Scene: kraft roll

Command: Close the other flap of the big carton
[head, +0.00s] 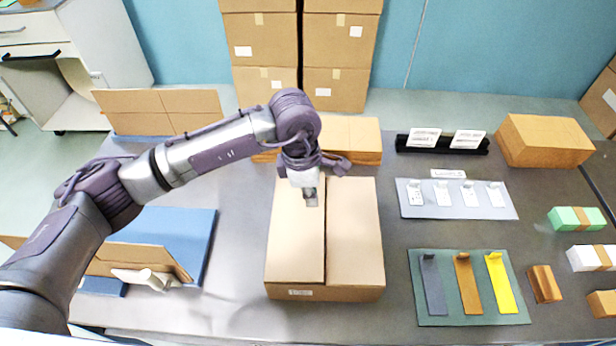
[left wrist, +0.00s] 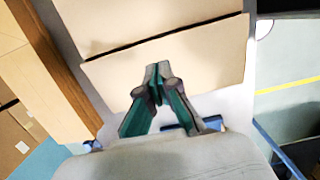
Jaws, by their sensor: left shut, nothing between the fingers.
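The big carton (head: 325,292) stands in the middle of the table, with a small white label on its front side. Its left flap (head: 296,240) and right flap (head: 354,230) both lie about flat over the top, with a narrow seam between them. My left gripper (head: 311,197) is shut and empty over the far part of the left flap, near the seam. In the left wrist view my left gripper (left wrist: 156,82) points at one flap (left wrist: 200,62), with the dark seam beyond. I cannot tell whether the fingertips touch the cardboard. My right gripper is not in view.
A flat carton (head: 352,137) lies right behind the big carton. A green mat (head: 440,312) with coloured strips and a grey mat (head: 450,206) with small pieces lie right. A blue board (head: 190,225) with folded cardboard lies left.

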